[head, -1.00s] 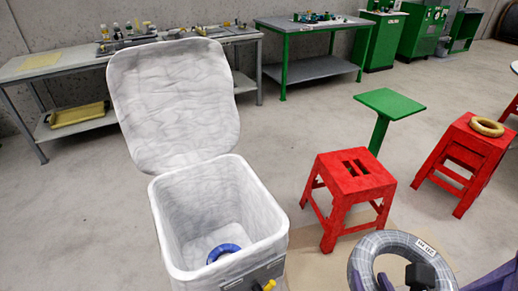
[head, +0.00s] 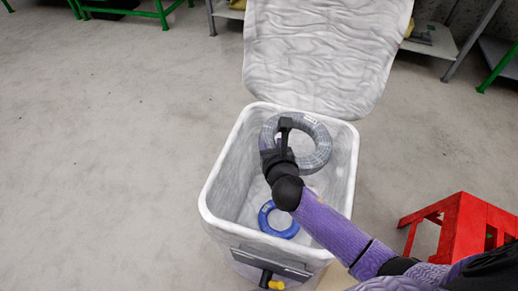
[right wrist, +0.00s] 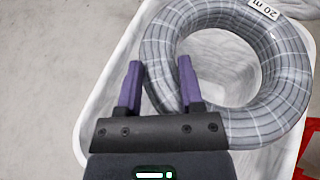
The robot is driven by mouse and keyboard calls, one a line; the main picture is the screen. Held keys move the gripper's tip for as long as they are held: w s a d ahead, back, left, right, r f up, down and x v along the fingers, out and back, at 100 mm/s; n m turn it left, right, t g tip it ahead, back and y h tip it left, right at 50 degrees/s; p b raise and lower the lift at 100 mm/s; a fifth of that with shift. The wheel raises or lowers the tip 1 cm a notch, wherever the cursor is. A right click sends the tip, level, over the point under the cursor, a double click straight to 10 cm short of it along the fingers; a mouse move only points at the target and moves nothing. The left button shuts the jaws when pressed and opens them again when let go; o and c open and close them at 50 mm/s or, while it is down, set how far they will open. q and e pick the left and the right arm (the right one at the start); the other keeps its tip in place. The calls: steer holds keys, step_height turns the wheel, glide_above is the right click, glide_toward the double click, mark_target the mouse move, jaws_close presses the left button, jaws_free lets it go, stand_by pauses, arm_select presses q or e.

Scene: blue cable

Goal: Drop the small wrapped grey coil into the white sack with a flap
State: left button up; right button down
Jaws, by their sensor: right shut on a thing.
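The grey wrapped coil (head: 322,148) is over the opening of the white sack (head: 222,172), near its back side. The sack stands open, with its flap (head: 325,50) raised at the back. My right gripper (head: 285,128) is shut on the left part of the coil's ring. In the right wrist view the coil (right wrist: 285,85) has a white "20 m" label, and its ring passes between the fingers (right wrist: 160,78), with the sack's rim (right wrist: 100,98) below. How far the coil dips below the rim is hard to tell. My left gripper is not in view.
A blue coil (head: 268,222) lies on the sack's floor, partly hidden by my right arm. A latch with a yellow tip (head: 274,284) is on the sack's front. A red stool (head: 465,228) stands to the right. The floor at left is clear.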

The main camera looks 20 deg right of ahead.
steer(key=w+f, duration=0.1)
steer(key=w+a+f, duration=0.1)
steer(key=f, duration=0.1)
steer(key=shift+w+f+b, duration=0.15)
steer(key=shift+w+b, duration=0.05)
steer(key=shift+b, duration=0.1)
steer(key=shift+w+a+f, duration=0.1)
steer(key=shift+a+f, duration=0.1)
steer(key=shift+f, duration=0.05)
steer(key=shift+f+b, duration=0.6)
arm_select(q)
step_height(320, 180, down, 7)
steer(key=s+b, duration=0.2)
steer(key=b, duration=0.3)
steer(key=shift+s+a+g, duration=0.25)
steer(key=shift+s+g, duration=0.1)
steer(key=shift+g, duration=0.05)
arm_select(e)
step_height(320, 180, down, 5)
steer(key=shift+r, duration=0.15)
